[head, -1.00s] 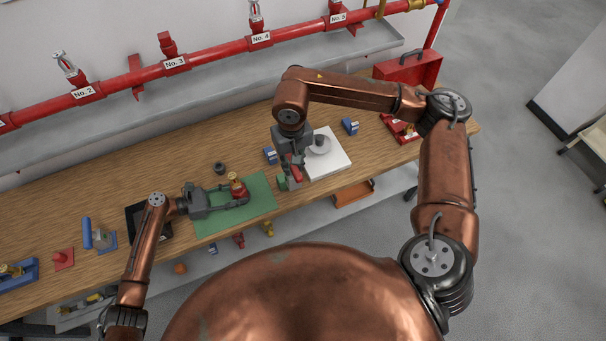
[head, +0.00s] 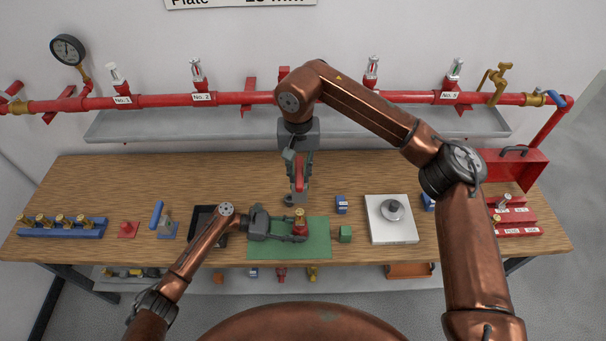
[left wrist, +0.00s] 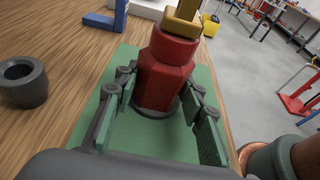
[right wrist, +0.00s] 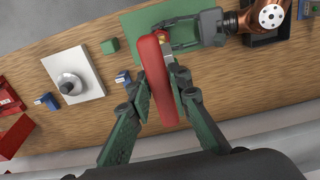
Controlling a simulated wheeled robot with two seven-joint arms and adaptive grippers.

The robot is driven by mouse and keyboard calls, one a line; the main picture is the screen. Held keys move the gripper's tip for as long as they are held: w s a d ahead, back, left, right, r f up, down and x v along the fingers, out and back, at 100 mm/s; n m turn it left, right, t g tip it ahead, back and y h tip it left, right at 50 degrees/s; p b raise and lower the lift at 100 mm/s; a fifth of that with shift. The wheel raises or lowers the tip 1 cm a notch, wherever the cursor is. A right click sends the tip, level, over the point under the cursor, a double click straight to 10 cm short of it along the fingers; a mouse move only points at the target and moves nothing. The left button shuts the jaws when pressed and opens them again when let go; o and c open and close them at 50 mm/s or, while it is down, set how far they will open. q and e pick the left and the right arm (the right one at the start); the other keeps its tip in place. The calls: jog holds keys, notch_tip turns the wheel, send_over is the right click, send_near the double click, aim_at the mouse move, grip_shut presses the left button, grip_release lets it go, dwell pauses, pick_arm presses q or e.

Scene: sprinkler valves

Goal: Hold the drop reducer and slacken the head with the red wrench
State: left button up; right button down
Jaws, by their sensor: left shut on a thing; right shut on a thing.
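The red drop reducer (head: 299,226) stands upright on the green mat (head: 262,250). In the left wrist view the reducer (left wrist: 166,72) has a brass head (left wrist: 184,20) on top. My left gripper (head: 298,236) is shut on the reducer from the left, its pads on either side. My right gripper (head: 298,160) is shut on the red wrench (head: 299,178) and holds it above the back of the mat, behind the reducer. In the right wrist view the wrench (right wrist: 152,75) stands out between the fingers and overlaps the reducer area. I cannot tell whether it touches the head.
A green block (head: 345,234), a blue block (head: 341,204) and a white plate (head: 377,228) lie to the right. The red pipe (head: 225,99) and grey shelf (head: 220,122) run behind. The left bench has free wood.

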notch_tip(320, 180, down, 7)
dwell(0.8)
jog(key=m, duration=1.8)
jog(key=shift+w+a, duration=0.1)
dwell(0.7)
jog(key=shift+f, duration=3.65)
